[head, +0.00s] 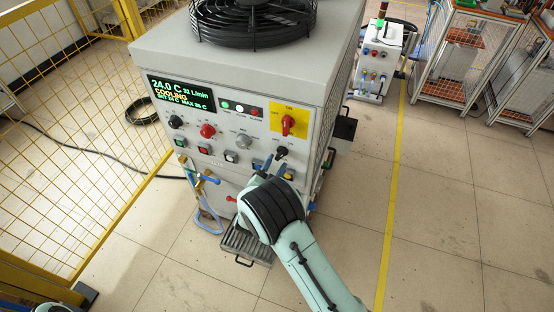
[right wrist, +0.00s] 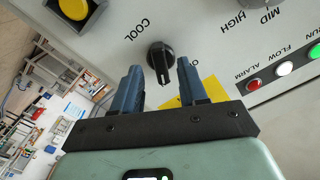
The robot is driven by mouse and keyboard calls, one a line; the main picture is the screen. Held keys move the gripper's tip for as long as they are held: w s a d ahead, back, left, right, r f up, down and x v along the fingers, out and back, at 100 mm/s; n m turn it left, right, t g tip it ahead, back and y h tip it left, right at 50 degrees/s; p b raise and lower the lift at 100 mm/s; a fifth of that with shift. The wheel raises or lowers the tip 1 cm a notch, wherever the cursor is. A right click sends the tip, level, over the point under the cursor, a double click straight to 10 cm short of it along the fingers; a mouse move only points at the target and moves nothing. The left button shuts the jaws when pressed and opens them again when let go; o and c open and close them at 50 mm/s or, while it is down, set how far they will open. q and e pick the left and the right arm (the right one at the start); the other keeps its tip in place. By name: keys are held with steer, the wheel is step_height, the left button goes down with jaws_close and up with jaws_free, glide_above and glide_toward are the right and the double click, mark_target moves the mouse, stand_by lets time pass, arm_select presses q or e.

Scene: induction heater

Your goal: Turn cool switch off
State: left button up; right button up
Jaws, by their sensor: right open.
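The cool switch is a small black rotary knob (head: 281,151) low on the right of the grey machine's front panel. In the right wrist view the knob (right wrist: 161,58) sits beside the printed word COOL, with its pale pointer mark toward my gripper. My right gripper (head: 273,165) is open just below and in front of the knob. In the right wrist view its two blue fingertips (right wrist: 160,66) are either side of the knob, with a gap on both sides; I cannot tell whether they reach its depth.
The display (head: 180,94) reads 24.0 C, 32 L/min, COOLING. A red switch on a yellow plate (head: 289,122) is just above the knob. Black, red and grey knobs and a row of buttons lie left.

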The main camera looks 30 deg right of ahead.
steer(key=shift+x, duration=1)
arm_select(q)
steer(key=shift+w+r, duration=0.15)
steer(key=shift+r, duration=0.05)
arm_select(e)
jaws_close()
